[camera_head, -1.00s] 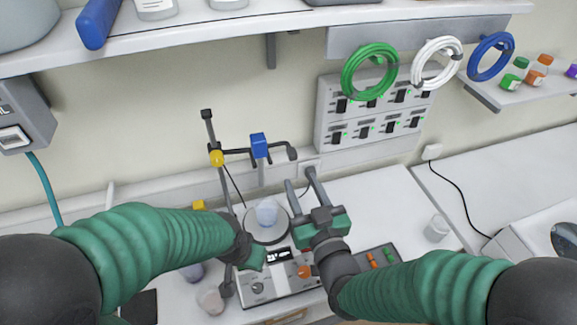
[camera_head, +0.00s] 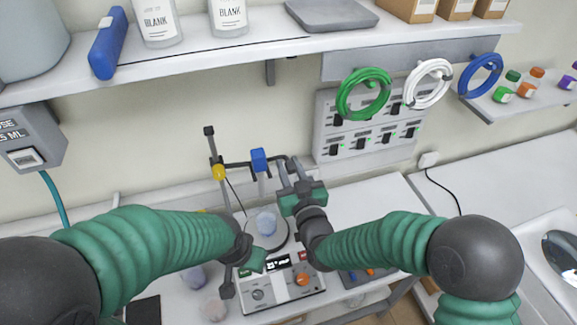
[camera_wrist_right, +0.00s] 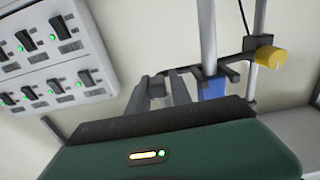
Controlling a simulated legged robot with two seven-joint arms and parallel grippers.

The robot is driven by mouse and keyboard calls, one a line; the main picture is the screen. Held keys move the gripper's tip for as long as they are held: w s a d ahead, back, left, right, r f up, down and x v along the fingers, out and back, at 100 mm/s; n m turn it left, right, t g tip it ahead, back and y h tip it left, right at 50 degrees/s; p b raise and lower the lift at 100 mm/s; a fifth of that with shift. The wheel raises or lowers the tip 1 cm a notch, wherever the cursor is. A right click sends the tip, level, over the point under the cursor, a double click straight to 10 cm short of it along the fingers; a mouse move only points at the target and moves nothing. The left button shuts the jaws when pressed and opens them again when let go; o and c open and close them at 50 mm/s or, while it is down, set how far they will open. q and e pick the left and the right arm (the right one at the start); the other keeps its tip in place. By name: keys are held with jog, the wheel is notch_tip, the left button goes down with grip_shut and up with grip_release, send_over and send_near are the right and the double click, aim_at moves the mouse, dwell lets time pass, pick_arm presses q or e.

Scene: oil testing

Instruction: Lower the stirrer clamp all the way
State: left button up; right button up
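The stirrer clamp is a dark horizontal bar (camera_head: 240,164) with a yellow knob (camera_head: 218,172) on an upright stand rod (camera_head: 212,150). It carries a blue block (camera_head: 259,159) on a pale shaft above a beaker (camera_head: 266,222) on the hotplate (camera_head: 285,285). My right gripper (camera_head: 290,164) is open at the bar's right end. In the right wrist view its two fingers (camera_wrist_right: 163,92) stand apart, with the bar's dark end between or just behind them; contact is unclear. The yellow knob (camera_wrist_right: 271,56) shows there at the right. My left gripper (camera_head: 252,261) is low by the hotplate; its fingers are hidden.
A switch panel (camera_head: 367,125) is on the wall behind and right of my right gripper. Coiled green, white and blue hoses (camera_head: 481,76) hang under the shelf (camera_head: 280,37). The counter to the right (camera_head: 370,200) is mostly clear.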

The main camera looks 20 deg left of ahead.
jog(key=shift+w+d, duration=0.1)
jog(key=shift+d, duration=0.15)
grip_shut()
jog(key=shift+a+f, duration=0.1)
jog(key=shift+f, duration=0.05)
dwell(0.7)
